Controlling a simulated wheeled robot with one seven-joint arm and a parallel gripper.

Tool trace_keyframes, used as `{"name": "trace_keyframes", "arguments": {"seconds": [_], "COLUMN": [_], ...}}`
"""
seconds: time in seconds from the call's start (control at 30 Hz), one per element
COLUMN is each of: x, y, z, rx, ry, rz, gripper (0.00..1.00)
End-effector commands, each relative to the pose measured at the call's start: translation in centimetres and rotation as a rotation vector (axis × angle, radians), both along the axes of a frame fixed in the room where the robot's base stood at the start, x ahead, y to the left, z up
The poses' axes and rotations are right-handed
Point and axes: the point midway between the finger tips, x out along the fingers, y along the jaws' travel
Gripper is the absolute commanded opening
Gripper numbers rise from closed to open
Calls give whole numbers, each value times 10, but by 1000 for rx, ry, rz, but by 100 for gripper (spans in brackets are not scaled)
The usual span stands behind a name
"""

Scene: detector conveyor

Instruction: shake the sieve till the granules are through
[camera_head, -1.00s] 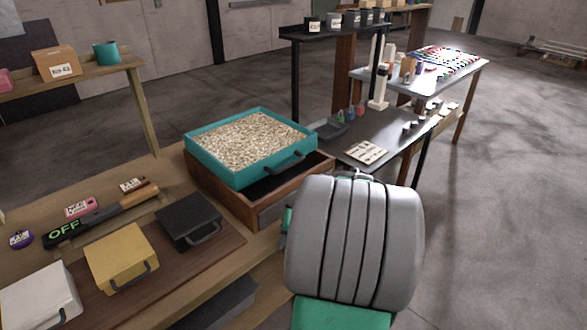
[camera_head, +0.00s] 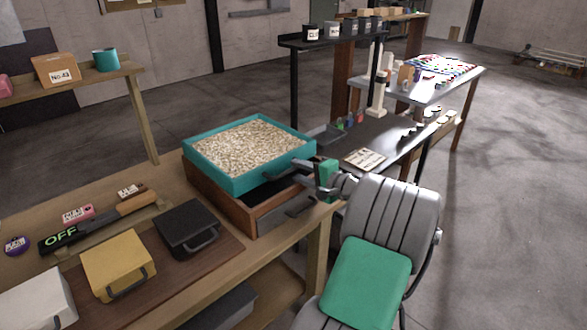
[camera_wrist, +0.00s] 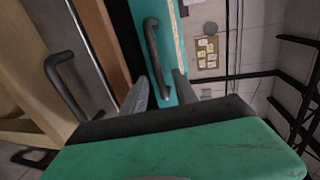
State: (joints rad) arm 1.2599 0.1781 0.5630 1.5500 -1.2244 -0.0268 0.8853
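The sieve is a teal square tray (camera_head: 226,184) heaped with pale granules (camera_head: 248,146). It sits on top of a wooden box (camera_head: 212,195) with a grey drawer front. The sieve's dark bar handle (camera_wrist: 152,45) is on its near side. My gripper (camera_head: 298,171) is at that handle, by the sieve's right corner. In the wrist view my gripper (camera_wrist: 161,78) has its two fingers apart, with the handle's lower end between them. The fingers do not look closed on it. In the head view the gripper partly hides the handle.
The drawer's handle (camera_wrist: 66,85) lies close to my gripper. Left on the bench are black (camera_head: 187,228), yellow (camera_head: 118,262) and white cases and a detector wand reading OFF (camera_head: 100,220). A dark table (camera_head: 400,135) with small items stands behind. Open floor lies at the right.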

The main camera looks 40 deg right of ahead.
Motion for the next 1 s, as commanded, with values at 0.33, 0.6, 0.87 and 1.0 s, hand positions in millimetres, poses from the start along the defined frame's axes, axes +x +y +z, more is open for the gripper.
{"name": "trace_keyframes", "arguments": {"seconds": [0.33,0.6,0.87,1.0], "x": [31,31,30,30], "y": [1,1,1,1], "z": [-7,-7,-7,-7], "rx": [-3,-3,-3,-3], "ry": [1,2,2,2], "rz": [0,0,0,0], "gripper": [34,23,2,0]}}
